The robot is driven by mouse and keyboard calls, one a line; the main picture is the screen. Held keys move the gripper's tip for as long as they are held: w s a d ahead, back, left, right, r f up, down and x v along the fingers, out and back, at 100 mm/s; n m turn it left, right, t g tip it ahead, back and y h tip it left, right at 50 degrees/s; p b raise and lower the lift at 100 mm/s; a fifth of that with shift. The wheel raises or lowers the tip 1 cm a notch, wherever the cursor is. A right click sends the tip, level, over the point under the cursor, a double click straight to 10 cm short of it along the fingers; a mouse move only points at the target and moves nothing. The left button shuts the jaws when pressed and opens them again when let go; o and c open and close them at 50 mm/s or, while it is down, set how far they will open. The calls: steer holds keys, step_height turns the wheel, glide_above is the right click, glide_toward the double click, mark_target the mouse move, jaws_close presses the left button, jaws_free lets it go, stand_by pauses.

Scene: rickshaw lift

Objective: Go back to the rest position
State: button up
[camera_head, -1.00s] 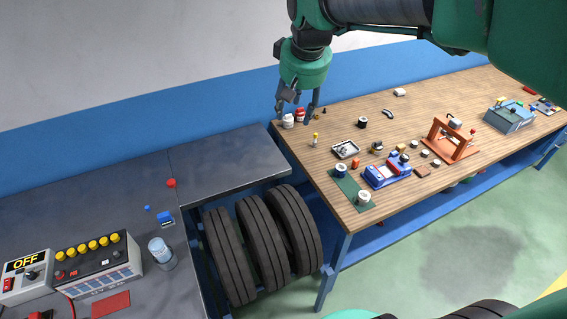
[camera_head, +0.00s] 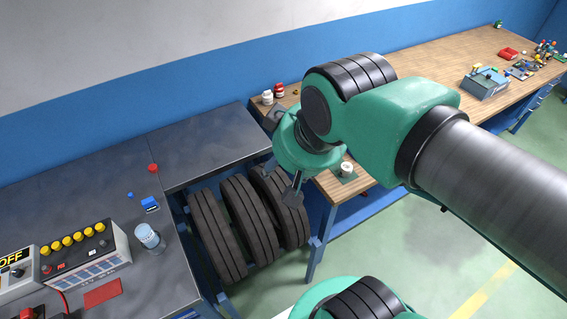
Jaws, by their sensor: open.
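My gripper (camera_head: 291,190) hangs from my green arm in the middle of the head view, in front of the tyres and near the left end of the wooden bench. Its fingers are partly hidden by the wrist, and I see nothing held in it. My arm crosses the view from the right and hides much of the wooden bench (camera_head: 425,82).
Several dark tyres (camera_head: 213,240) stand under the grey table (camera_head: 215,150). A white jar (camera_head: 267,97) and a red jar (camera_head: 279,90) stand on the bench. A control box (camera_head: 90,258) and a clear jar (camera_head: 149,237) are on the left. The green floor (camera_head: 420,250) is open.

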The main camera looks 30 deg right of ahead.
steer(key=shift+s+f, duration=0.15)
step_height(320, 180, down, 6)
steer(key=b, duration=0.6)
